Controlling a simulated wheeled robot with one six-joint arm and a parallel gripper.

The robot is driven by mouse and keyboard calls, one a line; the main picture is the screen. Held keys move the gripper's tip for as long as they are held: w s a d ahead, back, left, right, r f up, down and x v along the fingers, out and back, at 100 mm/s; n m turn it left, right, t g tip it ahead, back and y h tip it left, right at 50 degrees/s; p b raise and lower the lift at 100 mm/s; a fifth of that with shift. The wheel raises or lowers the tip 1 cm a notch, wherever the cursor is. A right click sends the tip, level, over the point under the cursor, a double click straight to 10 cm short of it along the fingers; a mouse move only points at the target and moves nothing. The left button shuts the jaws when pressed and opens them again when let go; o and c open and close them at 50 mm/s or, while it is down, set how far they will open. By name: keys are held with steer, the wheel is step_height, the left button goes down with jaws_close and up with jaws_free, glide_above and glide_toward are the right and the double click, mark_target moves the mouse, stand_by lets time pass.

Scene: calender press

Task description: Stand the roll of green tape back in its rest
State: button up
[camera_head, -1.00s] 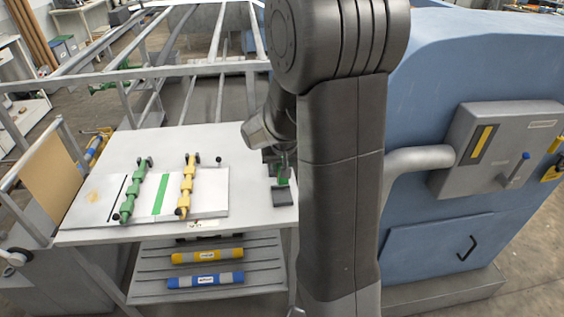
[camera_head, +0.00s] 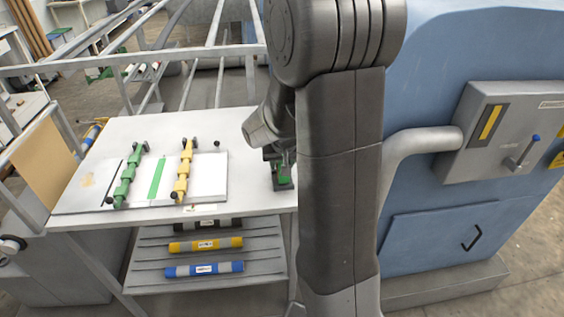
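My gripper (camera_head: 280,160) points down over the right part of the white table, partly hidden behind my own arm. Its fingers are too small and covered to show whether they are open or shut. Green material, seemingly the roll of green tape (camera_head: 285,181), shows at the fingertips. It is low at a small dark holder, seemingly its rest (camera_head: 281,188), near the table's right edge. I cannot tell whether the roll is upright, seated or gripped.
Left on the white table (camera_head: 240,193) lies a pale board (camera_head: 209,174) with a green roller (camera_head: 124,183), a yellow roller (camera_head: 183,176) and a green strip (camera_head: 156,180). Yellow and blue rolls (camera_head: 204,269) lie on the shelf below. A blue machine (camera_head: 430,230) stands right.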

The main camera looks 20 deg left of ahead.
steer(key=shift+o, duration=1.1)
steer(key=shift+r, duration=0.15)
steer(key=b+v, duration=0.1)
steer(key=v, duration=1.2)
steer(key=shift+r, duration=0.25)
steer(key=shift+s, duration=0.15)
steer(key=p+x, duration=0.1)
steer(key=x, duration=1.3)
steer(key=shift+d, duration=0.1)
steer(key=shift+r+p, duration=0.95)
steer(key=shift+f, duration=0.1)
